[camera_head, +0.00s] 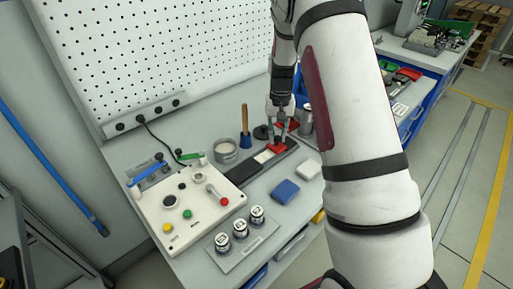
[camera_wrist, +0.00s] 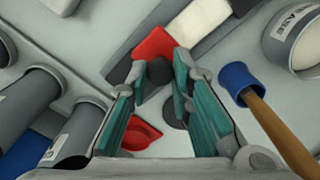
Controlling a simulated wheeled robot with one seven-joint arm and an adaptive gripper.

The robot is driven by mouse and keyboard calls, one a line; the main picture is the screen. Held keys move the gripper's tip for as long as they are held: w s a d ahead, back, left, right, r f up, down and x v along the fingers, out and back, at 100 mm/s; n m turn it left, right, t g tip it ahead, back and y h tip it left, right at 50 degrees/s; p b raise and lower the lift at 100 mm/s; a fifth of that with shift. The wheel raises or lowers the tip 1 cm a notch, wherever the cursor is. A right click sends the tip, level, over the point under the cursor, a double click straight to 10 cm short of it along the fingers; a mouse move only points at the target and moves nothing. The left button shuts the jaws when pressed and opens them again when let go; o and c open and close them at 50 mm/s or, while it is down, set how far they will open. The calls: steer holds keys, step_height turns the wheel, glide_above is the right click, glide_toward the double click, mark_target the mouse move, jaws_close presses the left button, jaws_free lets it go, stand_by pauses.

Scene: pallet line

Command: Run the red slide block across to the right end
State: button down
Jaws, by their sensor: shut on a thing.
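The red slide block (camera_head: 277,149) sits on a dark rail (camera_head: 289,151) that runs slantwise across the bench. In the head view it is right of the rail's middle, with a pale strip (camera_head: 263,156) to its left and bare dark rail to its right. The wrist view shows the red block (camera_wrist: 154,43) with a black knob (camera_wrist: 160,71) standing on it. My gripper (camera_head: 281,140) is over the block, its teal-padded fingers (camera_wrist: 160,84) shut on the knob. The fingers hide part of the block and rail.
A grease tin (camera_head: 225,152) and a wooden-handled tool in a blue base (camera_head: 245,140) stand behind the rail. A red dish-like part (camera_wrist: 142,134) and grey cylinders (camera_wrist: 75,135) are close to my gripper. White (camera_head: 307,169) and blue (camera_head: 285,192) blocks lie in front.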

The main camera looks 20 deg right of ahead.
steer(key=d, duration=0.1)
steer(key=w+d+b, duration=0.1)
steer(key=d, duration=0.2)
steer(key=shift+w+f+b, duration=0.1)
steer(key=shift+w+b, duration=0.15)
steer(key=shift+b, duration=0.05)
steer(key=shift+w+d, duration=0.1)
steer(key=shift+d, duration=0.45)
steer(key=shift+r, duration=0.2)
steer(key=c, duration=1.4)
jaws_free()
steer(key=shift+d, duration=0.15)
steer(key=shift+r, duration=0.2)
step_height(320, 180, up, 12)
steer(key=shift+f, duration=0.25)
